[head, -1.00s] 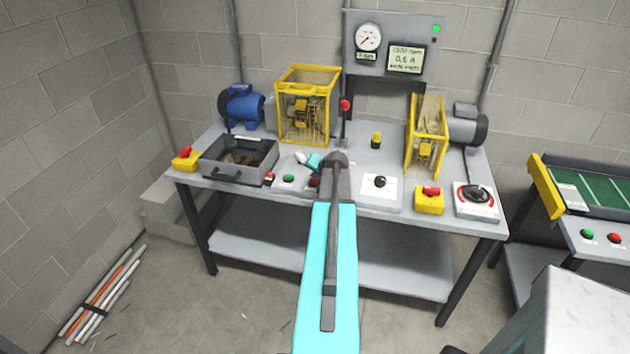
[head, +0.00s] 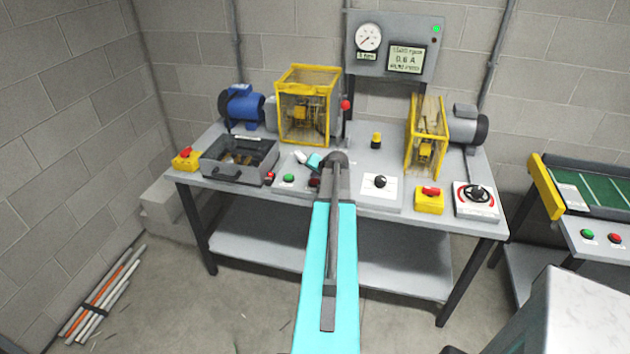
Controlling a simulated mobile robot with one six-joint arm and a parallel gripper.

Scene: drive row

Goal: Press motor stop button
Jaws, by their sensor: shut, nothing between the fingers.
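A small red button (head: 314,181) sits beside a green button (head: 289,178) on the bench's front part. My arm partly covers the red button; I cannot read any label. My gripper (head: 301,157) shows as a small pale end beyond a teal wrist piece, above the bench and behind these buttons in the picture. It looks shut and empty, apart from both buttons; its fingertips are hard to make out. Another small red button (head: 270,176) is at the right corner of a grey tray (head: 222,171).
Yellow boxes with red mushroom buttons stand at left (head: 186,158) and right (head: 430,200). Yellow guard cages (head: 308,104) and (head: 425,137) rise behind. A knob panel (head: 379,186) lies right of my arm. A meter panel (head: 395,45) hangs above. Another bench (head: 600,250) stands right.

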